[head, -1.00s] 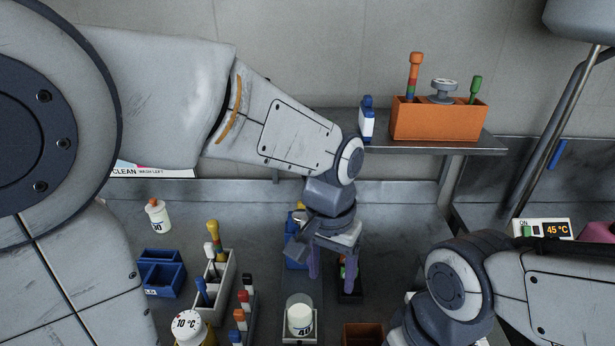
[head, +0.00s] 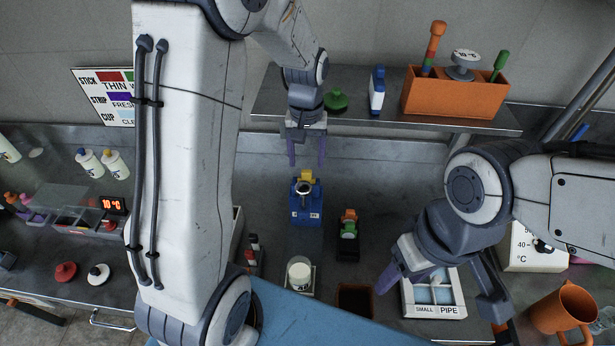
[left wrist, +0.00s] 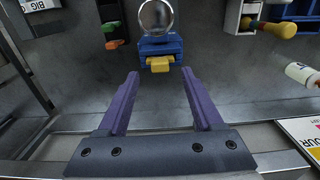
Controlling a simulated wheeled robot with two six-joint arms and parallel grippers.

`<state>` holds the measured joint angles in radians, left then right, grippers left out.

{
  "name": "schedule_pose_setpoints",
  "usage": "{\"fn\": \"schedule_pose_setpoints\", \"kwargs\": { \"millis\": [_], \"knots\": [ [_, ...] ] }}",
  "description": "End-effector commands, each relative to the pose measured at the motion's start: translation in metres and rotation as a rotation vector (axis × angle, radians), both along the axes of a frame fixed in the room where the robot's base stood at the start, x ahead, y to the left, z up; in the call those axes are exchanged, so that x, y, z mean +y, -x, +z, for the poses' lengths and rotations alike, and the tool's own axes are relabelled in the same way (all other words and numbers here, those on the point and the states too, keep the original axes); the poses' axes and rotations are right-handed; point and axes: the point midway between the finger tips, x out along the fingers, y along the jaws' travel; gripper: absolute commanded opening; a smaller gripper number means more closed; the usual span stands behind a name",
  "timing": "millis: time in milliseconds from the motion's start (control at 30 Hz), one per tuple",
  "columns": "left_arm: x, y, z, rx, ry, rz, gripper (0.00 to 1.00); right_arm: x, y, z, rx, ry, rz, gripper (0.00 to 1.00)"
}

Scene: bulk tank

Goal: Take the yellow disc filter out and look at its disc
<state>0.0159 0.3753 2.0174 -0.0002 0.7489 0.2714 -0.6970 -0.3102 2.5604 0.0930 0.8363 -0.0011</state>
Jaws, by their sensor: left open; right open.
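A yellow piece (head: 307,176), which looks like the yellow disc filter's grip, sits at the back of a blue holder (head: 306,214) on the bench. It also shows as a yellow tab (left wrist: 160,64) in the left wrist view. The disc itself is not visible. A round shiny metal part (left wrist: 155,16) is at the holder's other side. My left gripper (head: 306,154) is open and empty, above and behind the yellow piece, fingers pointing down. In the left wrist view the tab lies just beyond and between its fingertips (left wrist: 160,74). My right gripper (head: 440,290) is open and empty at front right.
A black stand (head: 348,250) with green and orange pieces is right of the holder. A shelf (head: 380,119) behind carries an orange box (head: 455,97), a white-and-blue bottle (head: 377,92) and a green knob (head: 336,100).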

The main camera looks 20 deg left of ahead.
Motion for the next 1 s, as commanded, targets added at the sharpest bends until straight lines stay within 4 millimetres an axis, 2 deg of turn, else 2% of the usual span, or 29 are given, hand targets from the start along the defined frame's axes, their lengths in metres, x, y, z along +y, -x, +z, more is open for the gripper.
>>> {"fn": "schedule_pose_setpoints", "kwargs": {
  "millis": [67, 200, 467, 500, 567, 600, 667, 1000],
  "knots": [
    [0.001, 0.001, -0.01, 0.009, 0.001, 0.0, 0.68, 0.0, 0.0, 0.013, 0.0, 0.0, 0.001, 0.58],
    [0.0, 0.0, -0.028, 0.003, 0.0, -0.002, 0.68, 0.0, 0.0, 0.015, 0.0, 0.0, 0.002, 0.58],
    [-0.002, -0.001, -0.033, 0.0, 0.0, -0.004, 0.68, 0.0, 0.0, 0.014, 0.0, 0.0, 0.002, 0.58],
    [-0.002, -0.001, -0.033, 0.0, 0.0, -0.004, 0.6, 0.0, 0.0, 0.014, 0.0, 0.0, 0.002, 0.58],
    [-0.002, -0.001, -0.033, 0.0, 0.0, -0.004, 0.37, 0.0, 0.0, 0.014, 0.0, 0.0, 0.002, 0.58],
    [-0.002, -0.001, -0.033, 0.0, 0.0, -0.004, 0.22, 0.0, 0.0, 0.014, 0.0, 0.0, 0.002, 0.58],
    [-0.002, -0.001, -0.033, 0.0, 0.0, -0.004, 0.0, 0.0, 0.0, 0.014, 0.0, 0.0, 0.002, 0.58],
    [-0.002, -0.001, -0.032, 0.0, 0.0, -0.004, 0.0, 0.0, 0.0, 0.014, 0.0, 0.0, 0.002, 0.58]
  ]
}}
